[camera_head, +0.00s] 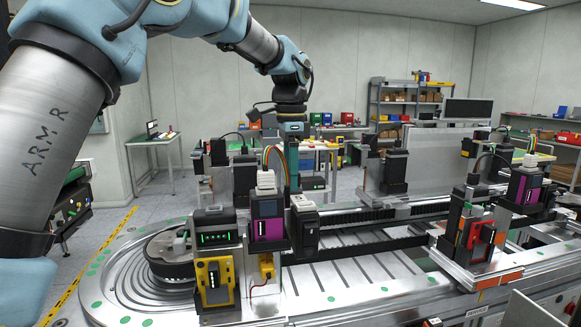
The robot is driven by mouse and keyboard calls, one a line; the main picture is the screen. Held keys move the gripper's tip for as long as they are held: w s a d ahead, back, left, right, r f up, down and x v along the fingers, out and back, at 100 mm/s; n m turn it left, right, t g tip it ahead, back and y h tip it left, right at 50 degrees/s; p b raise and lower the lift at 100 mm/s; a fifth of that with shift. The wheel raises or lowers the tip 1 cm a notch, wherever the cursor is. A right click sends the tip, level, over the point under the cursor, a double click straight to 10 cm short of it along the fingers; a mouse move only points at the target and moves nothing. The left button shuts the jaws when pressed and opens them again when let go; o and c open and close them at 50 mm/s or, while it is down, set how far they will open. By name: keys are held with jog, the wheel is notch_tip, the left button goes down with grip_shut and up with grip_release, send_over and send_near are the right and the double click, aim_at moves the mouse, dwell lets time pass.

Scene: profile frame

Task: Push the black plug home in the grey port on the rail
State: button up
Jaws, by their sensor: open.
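My gripper (292,180) hangs down from the arm behind the row of modules at the centre, and it is open. Its fingertips are partly hidden behind a black module with a white top (304,222). I cannot make out the black plug or the grey port for certain at this size. A metal rail (390,212) with black cable chain runs from the centre to the right. I cannot tell whether any plug sits in a port.
A purple-fronted module (267,222), a yellow device (215,282) and a black box with green lights (215,232) stand close in front of my gripper. A red-framed unit (476,235) stands at the right. The slotted metal plate (350,270) is mostly bare.

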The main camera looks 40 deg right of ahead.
notch_tip(320, 180, up, 11)
jog(key=b, duration=0.1)
jog(key=shift+f+b, duration=0.15)
jog(key=shift+b, duration=0.2)
dwell(0.4)
